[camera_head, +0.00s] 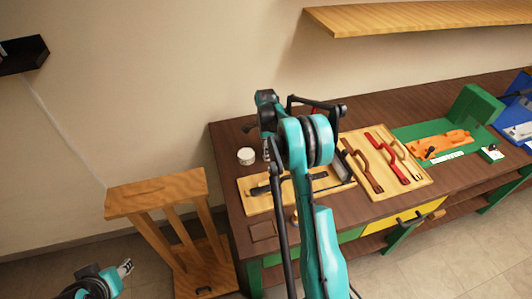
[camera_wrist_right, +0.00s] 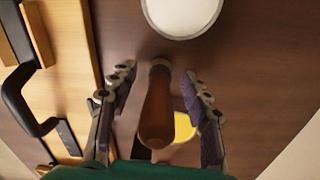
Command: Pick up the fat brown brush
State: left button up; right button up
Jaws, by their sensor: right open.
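The fat brown brush (camera_wrist_right: 157,112) shows in the right wrist view as a thick, rounded wooden handle with a darker collar at its far end. It lies between the two spread fingers of my right gripper (camera_wrist_right: 158,77), with a visible gap on each side. In the head view my right gripper (camera_head: 267,152) is over the back left of the workbench, partly hidden by my arm, and I cannot make out the brush there. My left gripper (camera_head: 125,267) is at the lower left, away from the bench; its opening is too small to judge.
A white round jar (camera_wrist_right: 182,14) stands just beyond the brush; it also shows in the head view (camera_head: 246,157). A wooden tray (camera_head: 259,205) with black tools is beside it. A yellow object (camera_wrist_right: 190,127) is partly behind the brush. A wooden stand (camera_head: 155,194) is left of the bench.

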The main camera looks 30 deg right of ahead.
grip_shut()
notch_tip(320, 180, up, 10)
jog(key=shift+r+p, duration=0.1)
jog(key=shift+p, duration=1.05)
